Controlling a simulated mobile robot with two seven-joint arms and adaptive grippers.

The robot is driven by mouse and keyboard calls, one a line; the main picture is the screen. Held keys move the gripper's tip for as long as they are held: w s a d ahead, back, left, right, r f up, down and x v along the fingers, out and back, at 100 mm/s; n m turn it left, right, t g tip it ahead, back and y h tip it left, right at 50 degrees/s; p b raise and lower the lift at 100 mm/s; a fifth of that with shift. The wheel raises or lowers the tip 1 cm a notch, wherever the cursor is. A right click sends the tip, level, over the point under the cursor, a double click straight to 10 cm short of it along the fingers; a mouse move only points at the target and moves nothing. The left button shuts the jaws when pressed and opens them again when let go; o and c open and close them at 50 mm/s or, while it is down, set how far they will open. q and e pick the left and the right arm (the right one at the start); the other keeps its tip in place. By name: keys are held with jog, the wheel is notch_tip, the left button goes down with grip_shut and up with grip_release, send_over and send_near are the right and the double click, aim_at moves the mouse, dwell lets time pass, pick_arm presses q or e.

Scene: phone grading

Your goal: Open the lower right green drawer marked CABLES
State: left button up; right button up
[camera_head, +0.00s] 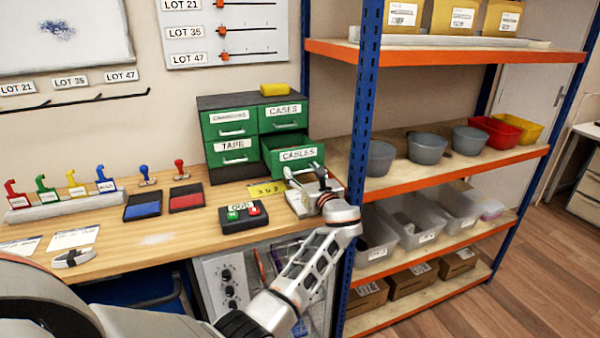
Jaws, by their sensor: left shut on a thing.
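The green drawer marked CABLES (298,155) is the lower right one in the dark drawer cabinet (226,102) at the back of the bench. It is pulled partly out, with its front ahead of the other drawer fronts and its open top showing. My left gripper (290,175) is at the lower front of this drawer, shut on its handle, which the fingers mostly hide. My right gripper is not in view.
The drawers marked CASES (284,112) and TAPE (234,146) are shut. A yellow block (274,89) lies on the cabinet. A button box (243,213) stands in front. The blue shelf post (362,130) rises close to the right of the arm.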

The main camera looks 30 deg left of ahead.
pick_arm(q)
jog(key=shift+s+d+r, duration=0.1)
jog(key=shift+s+d, duration=0.1)
jog(key=shift+d, duration=0.35)
jog(key=o, duration=1.3)
jog(key=shift+d, duration=0.1)
jog(key=shift+o, duration=0.2)
jog(key=shift+v, duration=3.7)
